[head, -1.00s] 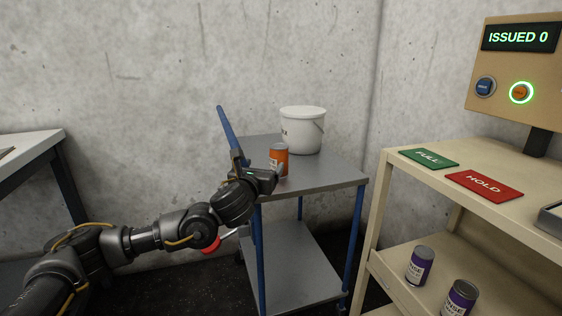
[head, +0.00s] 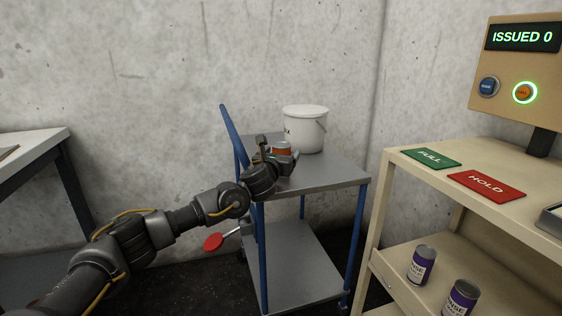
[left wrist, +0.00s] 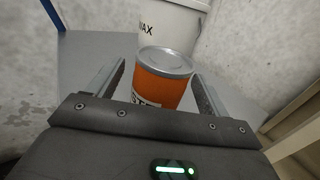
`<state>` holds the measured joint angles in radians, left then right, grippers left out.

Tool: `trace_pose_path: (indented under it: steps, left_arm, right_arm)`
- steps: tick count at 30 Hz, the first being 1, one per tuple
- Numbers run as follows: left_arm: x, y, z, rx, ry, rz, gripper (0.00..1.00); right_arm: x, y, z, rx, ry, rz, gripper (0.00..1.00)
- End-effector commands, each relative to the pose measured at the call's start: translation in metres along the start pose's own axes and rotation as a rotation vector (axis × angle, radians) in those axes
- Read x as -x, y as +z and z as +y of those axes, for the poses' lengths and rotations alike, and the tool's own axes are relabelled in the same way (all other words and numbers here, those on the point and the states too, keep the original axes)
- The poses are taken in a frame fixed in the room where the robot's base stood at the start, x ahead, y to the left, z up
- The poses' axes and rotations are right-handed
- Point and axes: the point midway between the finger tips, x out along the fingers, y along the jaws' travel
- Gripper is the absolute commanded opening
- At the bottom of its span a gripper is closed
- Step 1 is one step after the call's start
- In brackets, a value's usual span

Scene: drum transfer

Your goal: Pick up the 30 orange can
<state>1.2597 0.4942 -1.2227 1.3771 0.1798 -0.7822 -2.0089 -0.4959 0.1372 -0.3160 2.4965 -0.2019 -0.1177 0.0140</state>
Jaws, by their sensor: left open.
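The orange can (head: 281,148) stands upright on the grey top of the blue-framed cart (head: 325,172). In the left wrist view the orange can (left wrist: 163,80) has a grey lid and a white label with partly hidden letters. My left gripper (head: 279,156) is open, with its fingers on either side of the can. In the left wrist view the left gripper (left wrist: 160,88) shows a gap between each finger and the can. My right gripper is not in view.
A white bucket (head: 306,128) marked WAX stands just behind the can. The cart's blue handle (head: 233,135) rises beside my left arm. A beige shelf unit (head: 400,170) at right holds a green FULL card (head: 431,158), a red HOLD card (head: 486,186) and purple cans (head: 421,265) below.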

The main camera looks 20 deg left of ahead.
Motion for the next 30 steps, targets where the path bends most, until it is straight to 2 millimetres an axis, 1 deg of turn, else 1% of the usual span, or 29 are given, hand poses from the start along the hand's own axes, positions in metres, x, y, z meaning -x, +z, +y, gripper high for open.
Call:
trace_pose_path:
  steps: [3,10,23,24,30]
  left_arm:
    - [-0.0061,0.0001,-0.0004,0.000,-0.001,0.000,0.79]
    - [-0.0067,0.0000,-0.0004,0.000,-0.001,0.000,0.79]
    - [-0.0064,-0.0003,-0.0002,-0.001,-0.001,0.001,0.23]
    - [-0.0065,0.0012,-0.0001,0.001,-0.001,-0.002,0.20]
    - [-0.0064,0.0013,0.0000,0.001,-0.001,-0.001,0.20]
  right_arm:
    - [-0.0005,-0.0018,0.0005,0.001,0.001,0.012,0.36]
    - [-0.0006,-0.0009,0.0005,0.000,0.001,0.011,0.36]
    - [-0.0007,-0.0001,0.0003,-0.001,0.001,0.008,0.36]
    - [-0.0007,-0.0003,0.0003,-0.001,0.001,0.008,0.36]
    - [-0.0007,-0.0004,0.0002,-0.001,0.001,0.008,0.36]
